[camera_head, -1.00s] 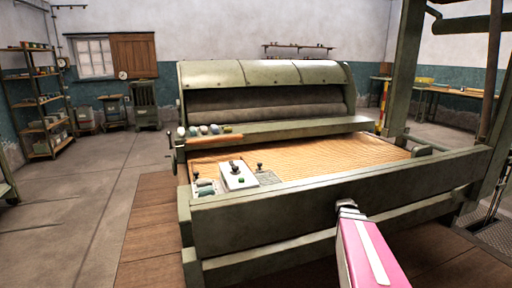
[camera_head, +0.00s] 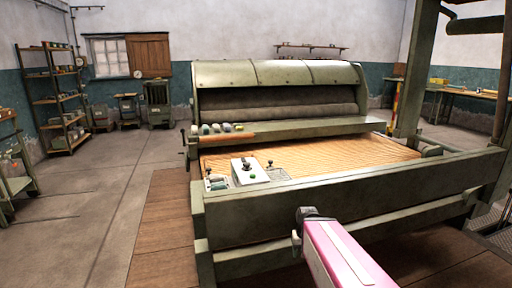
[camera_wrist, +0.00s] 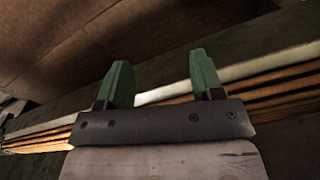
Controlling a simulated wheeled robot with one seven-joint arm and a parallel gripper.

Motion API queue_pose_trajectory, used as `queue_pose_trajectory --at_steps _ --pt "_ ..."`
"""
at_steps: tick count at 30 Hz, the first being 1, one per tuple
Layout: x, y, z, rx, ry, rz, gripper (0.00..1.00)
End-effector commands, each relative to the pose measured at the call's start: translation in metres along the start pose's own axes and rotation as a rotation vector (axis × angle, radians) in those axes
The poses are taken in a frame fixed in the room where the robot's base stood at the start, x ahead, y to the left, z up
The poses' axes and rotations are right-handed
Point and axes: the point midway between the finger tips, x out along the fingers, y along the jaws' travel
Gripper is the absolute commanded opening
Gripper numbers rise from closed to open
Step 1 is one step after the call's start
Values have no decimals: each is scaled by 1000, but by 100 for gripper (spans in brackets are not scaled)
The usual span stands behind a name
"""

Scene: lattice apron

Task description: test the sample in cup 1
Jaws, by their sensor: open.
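My gripper (camera_head: 299,228) is in front of the machine's front beam, at the end of my pink arm. In the wrist view its two green fingers (camera_wrist: 160,65) stand apart with nothing between them. A white box (camera_head: 249,172) with a dark knob and a green button sits at the left of the machine's slatted bed. A small tray with pale items (camera_head: 216,182) is just left of it. No cup can be made out for certain, and I cannot tell which thing is cup 1.
The large green machine (camera_head: 278,75) fills the middle. Several small rounded items (camera_head: 227,127) and an orange-brown bar (camera_head: 228,140) lie along its ledge. Shelving (camera_head: 62,100) and a cart (camera_head: 15,165) stand at left. Floor between cart and machine is clear.

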Motion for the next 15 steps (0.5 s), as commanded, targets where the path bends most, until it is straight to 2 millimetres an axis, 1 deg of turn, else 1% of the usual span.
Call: queue_pose_trajectory --at_steps 1,2,3,5,6,15 --pt "0 0 0 0 0 0 44" --pt "0 0 0 0 0 0 34" --pt "0 0 0 0 0 0 21" --pt "0 0 0 0 0 1 1" --pt "0 0 0 0 0 1 0" --pt "0 0 0 0 0 1 0"
